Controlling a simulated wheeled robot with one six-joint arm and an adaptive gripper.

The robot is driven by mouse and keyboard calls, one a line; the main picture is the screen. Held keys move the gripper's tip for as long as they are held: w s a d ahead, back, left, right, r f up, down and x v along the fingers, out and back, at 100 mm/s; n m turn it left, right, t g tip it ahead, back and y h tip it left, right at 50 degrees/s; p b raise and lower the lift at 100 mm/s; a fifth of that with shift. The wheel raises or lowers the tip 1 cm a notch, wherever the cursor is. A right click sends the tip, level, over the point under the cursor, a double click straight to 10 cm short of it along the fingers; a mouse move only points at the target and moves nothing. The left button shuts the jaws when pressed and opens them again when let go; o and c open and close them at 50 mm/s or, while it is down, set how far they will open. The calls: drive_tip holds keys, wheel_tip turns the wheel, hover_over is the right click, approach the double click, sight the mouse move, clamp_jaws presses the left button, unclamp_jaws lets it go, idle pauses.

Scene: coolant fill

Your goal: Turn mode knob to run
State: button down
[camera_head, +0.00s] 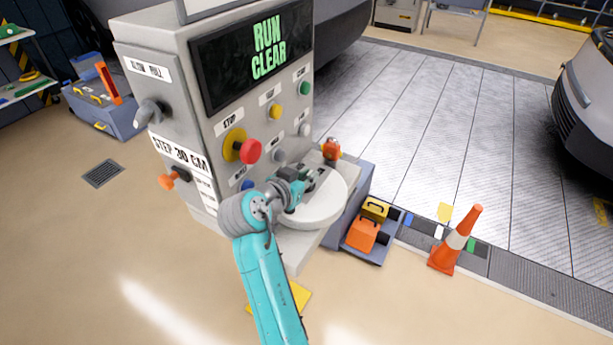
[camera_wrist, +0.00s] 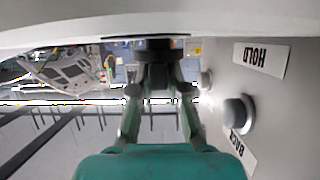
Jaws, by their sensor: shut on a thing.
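My gripper (camera_head: 300,186) is at the front of the grey control console (camera_head: 170,70), over a white round ledge (camera_head: 325,205). In the wrist view my gripper (camera_wrist: 160,85) has both fingers closed on a dark round knob (camera_wrist: 160,50), which looks like the mode knob. The knob sits against the pale surface at the top of that picture. Its pointer and marks cannot be seen. The console screen (camera_head: 265,45) reads "RUN CLEAR" in green.
A red button on a yellow base (camera_head: 240,146) is on the console front, with yellow and green buttons further right. Labels "HOLD" (camera_wrist: 262,59) and "BACK" show upside down in the wrist view, beside a grey button (camera_wrist: 238,113). An orange cone (camera_head: 456,240) stands at right.

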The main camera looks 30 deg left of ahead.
drive_tip(key=c, duration=1.1)
unclamp_jaws()
drive_tip(key=shift+f, duration=0.1)
drive_tip(key=shift+c, duration=0.2)
drive_tip(key=v, duration=1.2)
